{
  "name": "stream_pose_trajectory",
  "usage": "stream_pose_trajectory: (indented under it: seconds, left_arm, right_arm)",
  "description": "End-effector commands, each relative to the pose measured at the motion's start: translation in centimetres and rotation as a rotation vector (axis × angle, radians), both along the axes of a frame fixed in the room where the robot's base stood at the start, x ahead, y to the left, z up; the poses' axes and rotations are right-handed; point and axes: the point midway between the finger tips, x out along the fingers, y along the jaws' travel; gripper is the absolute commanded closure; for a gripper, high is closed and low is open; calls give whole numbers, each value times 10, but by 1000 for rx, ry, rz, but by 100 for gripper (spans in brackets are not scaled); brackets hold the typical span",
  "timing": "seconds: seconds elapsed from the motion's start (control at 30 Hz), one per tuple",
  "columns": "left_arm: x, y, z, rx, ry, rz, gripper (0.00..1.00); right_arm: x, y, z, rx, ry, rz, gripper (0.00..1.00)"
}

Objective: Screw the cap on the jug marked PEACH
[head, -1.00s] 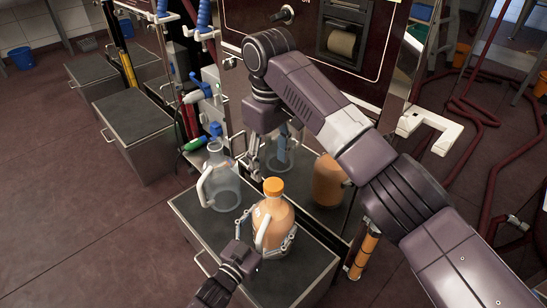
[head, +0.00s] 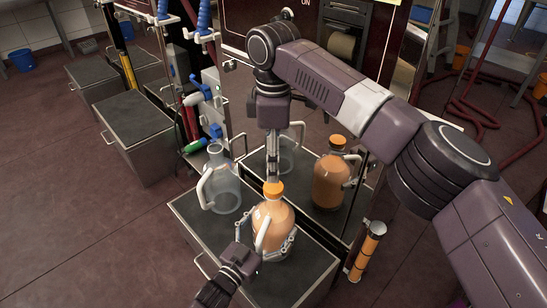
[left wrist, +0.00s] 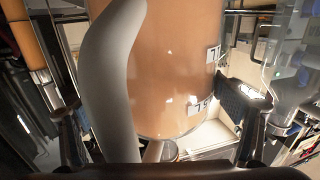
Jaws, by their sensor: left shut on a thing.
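An orange-filled jug (head: 278,232) with a pale handle stands upright on the dark cabinet top. An orange cap (head: 273,188) sits on its neck; I cannot tell how tightly. My left gripper (head: 266,232) is shut around the jug's body from the front. In the left wrist view the jug (left wrist: 170,70) and its handle fill the space between the fingers; only part of its lettering shows, and I cannot read the name. My right gripper (head: 272,178) points straight down just above the cap, its fingertips close to it. Whether its fingers are open or shut is unclear.
A clear, empty-looking jug (head: 225,192) stands to the left on the same cabinet top (head: 308,262). A shiny panel behind shows what look like reflections of both jugs. An orange-banded cylinder (head: 367,250) is at the right edge. The front of the cabinet top is clear.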

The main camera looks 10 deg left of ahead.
Motion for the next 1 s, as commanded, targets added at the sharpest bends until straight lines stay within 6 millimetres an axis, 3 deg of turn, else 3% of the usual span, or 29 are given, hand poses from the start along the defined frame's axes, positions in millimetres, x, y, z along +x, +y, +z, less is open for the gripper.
stream_pose_trajectory:
  seconds: [0.5, 0.9, 1.0]
  left_arm:
    - [0, 0, 0, -1, -1, 0, 81]
    - [0, 0, 0, -2, 0, 0, 81]
    - [0, 0, 0, -2, 0, 0, 81]
  right_arm:
    - [0, -1, -69, -1, 2, -2, 46]
    - [0, -1, -77, 0, 1, -3, 46]
    - [0, -1, -77, 0, 1, -3, 55]
